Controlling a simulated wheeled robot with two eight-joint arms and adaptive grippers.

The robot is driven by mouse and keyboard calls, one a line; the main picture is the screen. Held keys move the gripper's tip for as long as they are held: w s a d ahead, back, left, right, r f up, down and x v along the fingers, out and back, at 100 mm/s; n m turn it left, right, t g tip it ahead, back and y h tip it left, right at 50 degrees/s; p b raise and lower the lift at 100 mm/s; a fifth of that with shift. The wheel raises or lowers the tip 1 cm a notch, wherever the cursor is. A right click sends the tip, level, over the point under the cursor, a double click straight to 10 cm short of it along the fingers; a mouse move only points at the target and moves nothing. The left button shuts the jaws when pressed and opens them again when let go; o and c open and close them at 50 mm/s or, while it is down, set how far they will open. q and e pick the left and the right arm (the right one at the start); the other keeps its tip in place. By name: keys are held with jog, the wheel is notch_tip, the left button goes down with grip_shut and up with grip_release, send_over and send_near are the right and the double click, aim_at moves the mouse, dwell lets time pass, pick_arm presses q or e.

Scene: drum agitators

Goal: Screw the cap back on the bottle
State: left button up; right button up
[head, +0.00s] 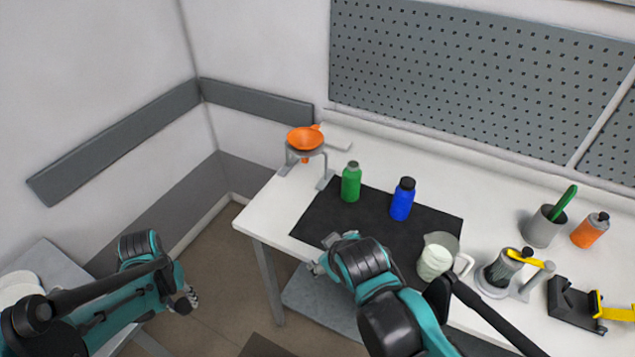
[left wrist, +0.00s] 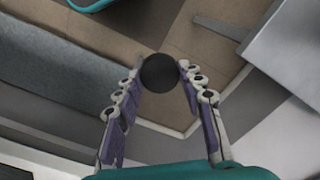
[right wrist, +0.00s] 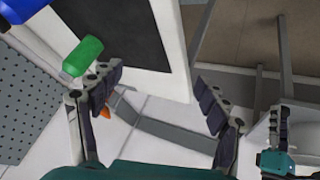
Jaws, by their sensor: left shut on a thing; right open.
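The green bottle (head: 351,184) stands upright on the black mat with no black cap on its top. It also shows in the right wrist view (right wrist: 84,56), near the left finger. The blue bottle (head: 401,202) stands to its right with a black cap on. My left gripper (head: 187,299) is off the table's left side, shut on a round black cap (left wrist: 160,73) held between its fingertips. My right gripper (head: 322,255) is open and empty near the front edge of the mat, apart from the bottles. My right gripper also shows in its wrist view (right wrist: 160,88).
The black mat (head: 318,220) lies on the white table (head: 262,212). An orange funnel (head: 305,138) sits in a stand at the back left. A white jug (head: 435,262), a grey cup (head: 541,230), a brush holder and an orange bottle (head: 590,231) stand to the right.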

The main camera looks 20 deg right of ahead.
pick_arm(q)
jog(key=m, duration=0.2)
jog(key=d+m, duration=0.2)
jog(key=m, duration=0.1)
jog(key=shift+s+r+m, duration=0.2)
jog(key=shift+m, duration=0.1)
pick_arm(e)
jog(key=w+d+n+t+h, duration=0.1)
jog(key=w+d+n+h, duration=0.2)
jog(key=w+d+n, duration=0.45)
jog(key=n+t+h, duration=0.2)
jog(key=n+h, duration=0.2)
jog(key=n, duration=1.2)
send_near(351, 180)
pick_arm(q)
jog(key=shift+s+d+r+m, duration=0.1)
jog(key=shift+d+m, duration=0.25)
jog(key=shift+m, duration=0.8)
jog(key=shift+s+d+r+m, duration=0.15)
jog(key=shift+d+m, duration=0.2)
jog(key=shift+m, duration=0.85)
jog(key=shift+s+d+r+m, duration=0.1)
jog(key=shift+d+m, duration=0.25)
jog(key=shift+m, duration=0.8)
pick_arm(e)
jog(key=shift+w+d+f+n, duration=0.15)
jog(key=shift+w+n, duration=0.2)
jog(key=shift+n, duration=0.4)
jog(key=shift+w+f, duration=0.1)
